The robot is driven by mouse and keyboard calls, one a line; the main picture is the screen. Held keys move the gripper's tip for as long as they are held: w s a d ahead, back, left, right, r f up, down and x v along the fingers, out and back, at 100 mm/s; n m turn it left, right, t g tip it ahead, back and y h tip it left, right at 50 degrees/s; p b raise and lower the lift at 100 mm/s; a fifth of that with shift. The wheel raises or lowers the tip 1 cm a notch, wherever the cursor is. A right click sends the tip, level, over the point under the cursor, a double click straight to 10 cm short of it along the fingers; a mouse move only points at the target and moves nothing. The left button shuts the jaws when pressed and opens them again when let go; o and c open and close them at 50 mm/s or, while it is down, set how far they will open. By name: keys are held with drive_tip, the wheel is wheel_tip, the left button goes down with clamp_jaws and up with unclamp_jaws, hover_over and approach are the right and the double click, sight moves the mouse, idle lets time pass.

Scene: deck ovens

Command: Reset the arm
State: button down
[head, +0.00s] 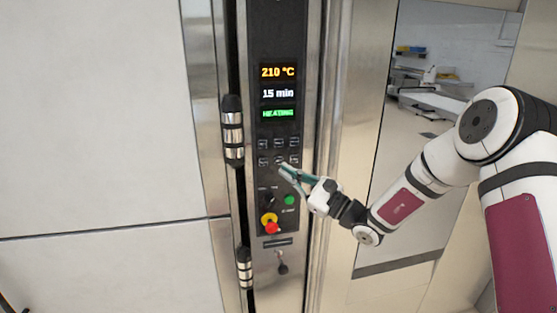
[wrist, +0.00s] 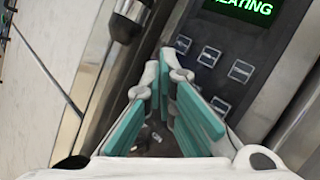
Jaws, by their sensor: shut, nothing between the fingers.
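My gripper (head: 287,172) is shut and empty. Its fingertips are in front of the lower row of buttons on the oven's black control panel (head: 266,189); I cannot tell whether they touch it. In the wrist view my gripper (wrist: 161,65) shows its teal finger pads with the tips together, beside the grey buttons (wrist: 221,106). My arm reaches in from the right, bent at the elbow. The panel's displays (head: 278,93) read 210 °C, 15 min and HEATING.
A green button (head: 289,200) and a red and yellow knob (head: 270,223) sit below my gripper. Black and steel door hinges (head: 233,130) stick out left of the panel. Flat pale doors (head: 95,110) fill the left. A glossy panel (head: 420,150) reflects a room behind my arm.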

drive_tip(key=shift+f, duration=0.1)
drive_tip(key=s+a+r+n+g, duration=0.4)
drive_tip(key=s+n+g, duration=0.4)
drive_tip(key=s, duration=0.2)
drive_tip(key=s+d+n+g+h+b, duration=0.2)
drive_tip(key=s+n+g+h, duration=0.3)
drive_tip(key=s, duration=0.6)
drive_tip(key=s+d+n+t+h, duration=0.2)
drive_tip(key=s+d+h, duration=0.2)
drive_tip(key=d, duration=0.3)
drive_tip(key=s+d+n+t+h+b, duration=0.1)
drive_tip(key=s+d+t+h, duration=0.2)
drive_tip(key=d, duration=0.5)
drive_tip(key=s+d+n+t+h, duration=0.2)
drive_tip(key=s+d+h, duration=0.3)
drive_tip(key=d+h, duration=0.1)
drive_tip(key=shift+s+d+r+n+t+b, duration=0.2)
drive_tip(key=shift+s+d+n+t+b, duration=0.15)
drive_tip(key=shift+d, duration=0.55)
drive_tip(key=shift+a, duration=0.1)
